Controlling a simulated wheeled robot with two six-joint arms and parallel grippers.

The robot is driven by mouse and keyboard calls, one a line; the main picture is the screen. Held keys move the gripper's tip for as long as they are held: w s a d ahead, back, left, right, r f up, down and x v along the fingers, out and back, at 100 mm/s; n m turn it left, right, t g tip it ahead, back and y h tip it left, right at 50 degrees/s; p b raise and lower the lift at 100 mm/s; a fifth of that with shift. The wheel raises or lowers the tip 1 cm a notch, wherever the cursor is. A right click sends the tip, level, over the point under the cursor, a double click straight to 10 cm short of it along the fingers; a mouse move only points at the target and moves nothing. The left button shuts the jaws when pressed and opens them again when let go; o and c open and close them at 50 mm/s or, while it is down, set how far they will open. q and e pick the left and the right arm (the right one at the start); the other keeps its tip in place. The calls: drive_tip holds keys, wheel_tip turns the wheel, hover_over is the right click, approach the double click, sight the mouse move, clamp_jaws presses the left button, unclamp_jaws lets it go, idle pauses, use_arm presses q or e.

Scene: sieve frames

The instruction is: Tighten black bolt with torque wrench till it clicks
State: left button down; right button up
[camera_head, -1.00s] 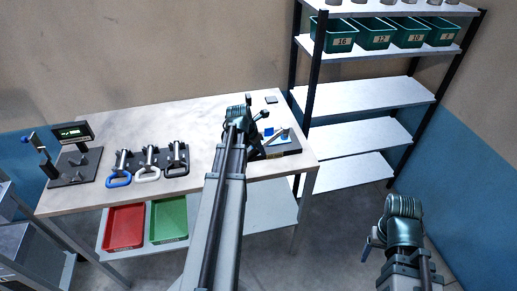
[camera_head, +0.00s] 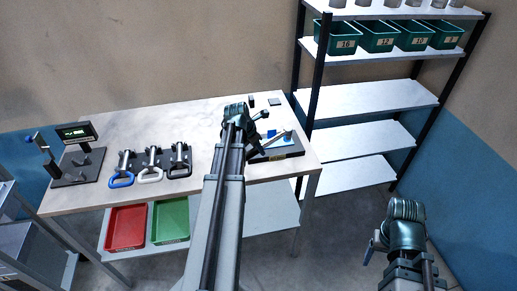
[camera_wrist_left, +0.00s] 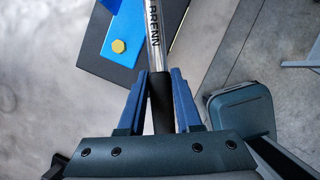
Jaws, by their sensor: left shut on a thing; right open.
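My left gripper (camera_head: 256,141) is over the right end of the table. In the left wrist view its blue fingers (camera_wrist_left: 159,100) are shut on the black grip of a torque wrench (camera_wrist_left: 154,38). The wrench's silver shaft, with printed letters, runs past a blue block (camera_wrist_left: 128,20) on a dark plate (camera_wrist_left: 93,60); its far end is out of that view. The plate also shows in the head view (camera_head: 288,152), partly behind my arm. I cannot make out a black bolt. My right gripper (camera_head: 371,246) is open and empty, right of the table.
A rack with several handled tools (camera_head: 151,162) stands mid-table, and a device with a display (camera_head: 76,133) at the left end. Red (camera_head: 126,227) and green (camera_head: 171,219) trays lie on the lower shelf. A shelving unit (camera_head: 365,103) with green bins stands right of the table.

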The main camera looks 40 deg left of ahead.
use_arm(q)
drive_tip(key=shift+w+a+m, duration=0.15)
drive_tip(key=shift+a+m, duration=0.25)
drive_tip(key=shift+a, duration=0.25)
drive_tip(key=shift+w+a+m+h, duration=0.2)
drive_tip(key=shift+a+m+h, duration=0.1)
drive_tip(key=shift+a+m, duration=0.15)
idle(0.5)
drive_tip(key=shift+a, duration=0.2)
drive_tip(key=shift+w+a+m, duration=0.25)
drive_tip(key=shift+a+m, duration=0.2)
drive_tip(key=shift+w+a+h, duration=0.15)
drive_tip(key=shift+a+h, duration=0.1)
drive_tip(key=shift+h, duration=0.05)
idle(0.4)
drive_tip(key=shift+w+a+m+g, duration=0.2)
drive_tip(key=shift+a+m+g, duration=0.15)
drive_tip(key=shift+m, duration=0.25)
drive_tip(key=shift+w+a, duration=0.1)
drive_tip(key=shift+a, duration=0.15)
